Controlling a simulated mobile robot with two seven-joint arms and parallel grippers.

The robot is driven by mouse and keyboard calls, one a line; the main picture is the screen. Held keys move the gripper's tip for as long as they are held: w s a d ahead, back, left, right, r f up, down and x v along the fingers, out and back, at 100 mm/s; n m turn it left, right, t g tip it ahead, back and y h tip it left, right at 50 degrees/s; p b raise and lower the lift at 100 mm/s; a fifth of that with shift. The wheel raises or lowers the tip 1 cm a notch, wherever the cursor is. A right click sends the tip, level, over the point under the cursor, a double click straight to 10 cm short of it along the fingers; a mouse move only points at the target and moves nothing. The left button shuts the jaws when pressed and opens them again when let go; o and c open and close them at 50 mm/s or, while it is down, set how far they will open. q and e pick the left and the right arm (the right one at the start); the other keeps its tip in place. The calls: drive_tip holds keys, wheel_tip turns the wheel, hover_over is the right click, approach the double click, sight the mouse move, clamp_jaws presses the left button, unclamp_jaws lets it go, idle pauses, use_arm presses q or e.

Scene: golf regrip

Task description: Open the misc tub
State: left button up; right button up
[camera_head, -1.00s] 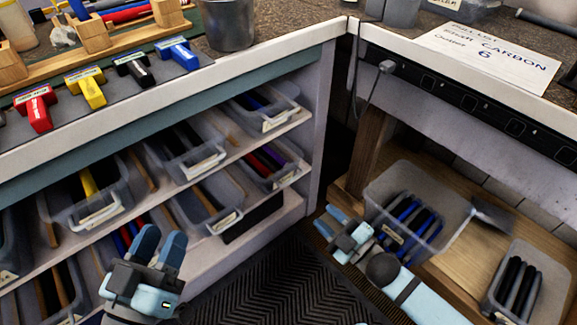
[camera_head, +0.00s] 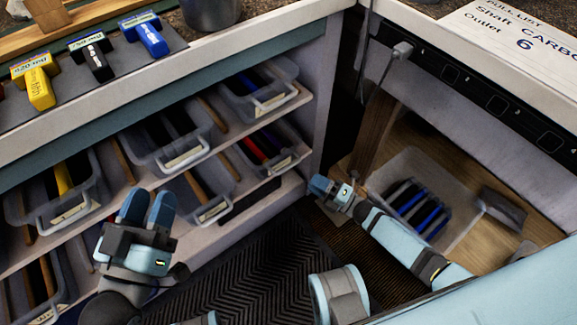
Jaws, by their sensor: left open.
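Several clear tubs stand on the shelves of the left cabinet, each with a pale label too blurred to read, so I cannot tell which is the misc tub. They include an upper middle tub (camera_head: 150,158), an upper right tub (camera_head: 240,98), a left tub with a yellow grip (camera_head: 30,208) and a lower tub (camera_head: 208,208). My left gripper (camera_head: 148,208) is open and empty, pointing up in front of the shelves. My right gripper (camera_head: 331,190) is low, between the cabinet and the right-hand tub. Its fingers are side-on and their opening cannot be made out.
Another clear tub (camera_head: 462,188) holding blue and black grips stands on the wooden shelf at right, beside a grey block (camera_head: 504,208). The countertop (camera_head: 200,60) overhangs the shelves. A dark ribbed mat (camera_head: 255,262) covers the floor. A cable (camera_head: 382,78) hangs at the corner.

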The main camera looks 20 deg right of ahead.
sight(289, 167)
use_arm(q)
drive_tip(key=f, duration=0.1)
drive_tip(key=f+g+b, duration=0.1)
drive_tip(key=shift+w+d+f+b, duration=0.1)
drive_tip(key=shift+d+f+b, duration=0.1)
drive_tip(key=shift+f+b, duration=0.15)
use_arm(e)
drive_tip(key=x, duration=0.9)
drive_tip(key=shift+w+a+r, duration=0.1)
drive_tip(key=shift+w+a, duration=0.15)
drive_tip(key=shift+c, duration=0.4)
use_arm(q)
drive_tip(key=shift+w+r, duration=0.1)
drive_tip(key=shift+r, duration=0.05)
use_arm(e)
clamp_jaws()
